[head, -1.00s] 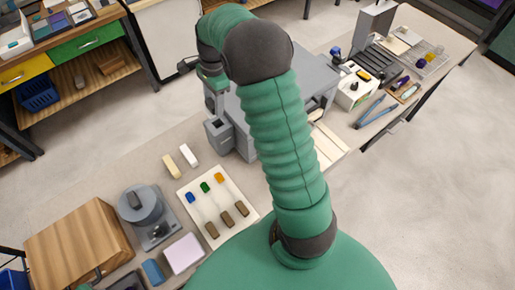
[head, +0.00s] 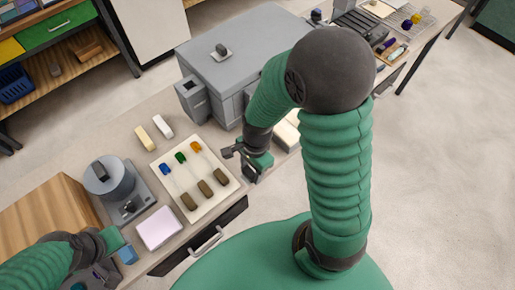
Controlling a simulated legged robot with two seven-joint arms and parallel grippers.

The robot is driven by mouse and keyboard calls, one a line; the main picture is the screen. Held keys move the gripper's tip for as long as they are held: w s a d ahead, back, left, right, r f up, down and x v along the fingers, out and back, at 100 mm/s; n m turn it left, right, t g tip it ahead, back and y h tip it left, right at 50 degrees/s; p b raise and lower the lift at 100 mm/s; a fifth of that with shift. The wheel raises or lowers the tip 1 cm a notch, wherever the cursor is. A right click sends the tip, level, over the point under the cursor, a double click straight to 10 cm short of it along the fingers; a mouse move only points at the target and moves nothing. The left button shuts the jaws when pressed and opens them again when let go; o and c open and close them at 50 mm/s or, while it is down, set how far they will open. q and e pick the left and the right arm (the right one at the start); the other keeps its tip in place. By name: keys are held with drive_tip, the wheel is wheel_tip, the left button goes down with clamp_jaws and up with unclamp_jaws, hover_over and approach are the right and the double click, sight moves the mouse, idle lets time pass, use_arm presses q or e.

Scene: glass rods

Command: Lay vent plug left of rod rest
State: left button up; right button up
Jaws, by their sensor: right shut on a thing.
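My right gripper (head: 236,154) is shut on a small dark grey piece, which I take to be the vent plug; its shape is largely hidden by the fingers. It hangs just right of the cream board (head: 163,155) that looks like the rod rest. On the board lie several thin rods with blue, green and orange tips and brown ends. My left gripper (head: 122,262) is at the lower left, close to a blue block (head: 128,254); its fingers are unclear.
A grey furnace (head: 245,40) stands behind, with a small knob-like piece (head: 222,49) on top. Two pale bars (head: 154,132) lie left of the board's far end. A grey round device (head: 108,178), a pink-white pad (head: 159,228) and a wooden box (head: 45,215) stand farther left.

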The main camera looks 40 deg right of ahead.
drive_tip(key=w+d, duration=0.2)
drive_tip(key=w, duration=0.1)
drive_tip(key=w+d+p, duration=0.1)
drive_tip(key=w+d, duration=0.1)
drive_tip(key=w, duration=0.1)
drive_tip(key=w+d+f, duration=0.1)
drive_tip(key=w+d, duration=0.2)
drive_tip(key=w, duration=0.1)
drive_tip(key=shift+p, duration=0.3)
wheel_tip(320, 180, down, 3)
drive_tip(key=shift+d+f+p, duration=0.1)
drive_tip(key=shift+f+p, duration=0.05)
drive_tip(key=shift+p, duration=0.15)
drive_tip(key=shift+w+f, duration=0.1)
drive_tip(key=shift+f, duration=0.1)
drive_tip(key=o, duration=1.4)
drive_tip(key=shift+c, duration=0.2)
